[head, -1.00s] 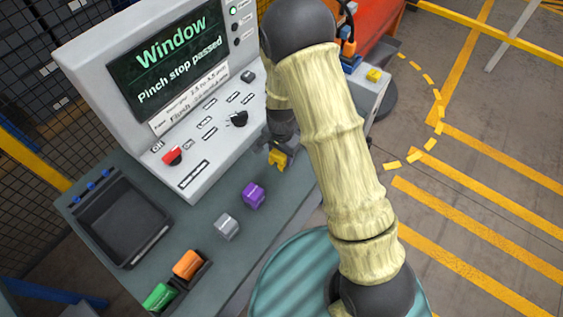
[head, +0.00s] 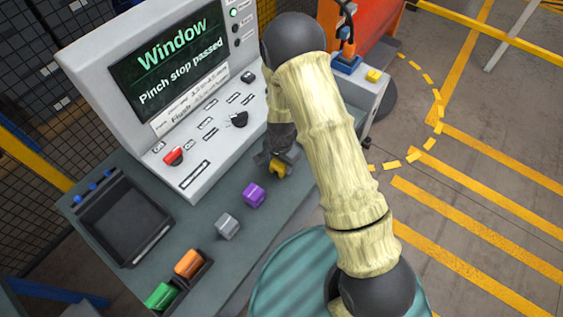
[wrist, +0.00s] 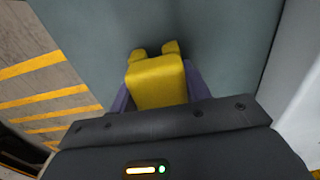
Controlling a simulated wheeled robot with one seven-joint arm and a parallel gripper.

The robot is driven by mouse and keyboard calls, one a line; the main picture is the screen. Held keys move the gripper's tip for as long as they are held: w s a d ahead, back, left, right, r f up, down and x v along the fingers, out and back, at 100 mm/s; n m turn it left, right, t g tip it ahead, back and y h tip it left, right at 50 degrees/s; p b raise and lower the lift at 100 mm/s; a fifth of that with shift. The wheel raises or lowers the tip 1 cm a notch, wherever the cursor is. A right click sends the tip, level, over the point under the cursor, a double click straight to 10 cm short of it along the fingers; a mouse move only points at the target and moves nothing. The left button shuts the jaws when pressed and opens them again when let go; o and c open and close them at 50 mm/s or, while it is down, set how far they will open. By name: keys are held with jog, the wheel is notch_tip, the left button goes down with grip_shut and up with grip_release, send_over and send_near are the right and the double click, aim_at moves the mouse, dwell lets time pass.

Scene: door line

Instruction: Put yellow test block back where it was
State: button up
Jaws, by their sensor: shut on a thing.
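The yellow test block (head: 278,170) is between the fingers of my gripper (head: 272,166), over the grey bench top (head: 205,190) to the right of the purple block. The wrist view shows the block (wrist: 157,82) clasped between the two fingers of my gripper (wrist: 160,95), with the bench surface (wrist: 225,50) beyond it. I cannot tell whether the block touches the bench. A purple block (head: 254,195) and a grey block (head: 228,226) stand in a line on the bench toward the front left.
An orange block (head: 188,263) and a green block (head: 161,297) sit in a dark holder at the front. The console (head: 185,90) with its screen reading "Window, Pinch stop passed" stands behind. A black tray (head: 122,220) lies at left. The bench edge is close at right.

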jog(key=shift+f, duration=0.2)
jog(key=o, duration=1.3)
jog(key=shift+c, duration=0.2)
jog(key=shift+r, duration=0.1)
notch_tip(320, 180, up, 12)
jog(key=shift+r+b, duration=0.1)
jog(key=shift+b, duration=1)
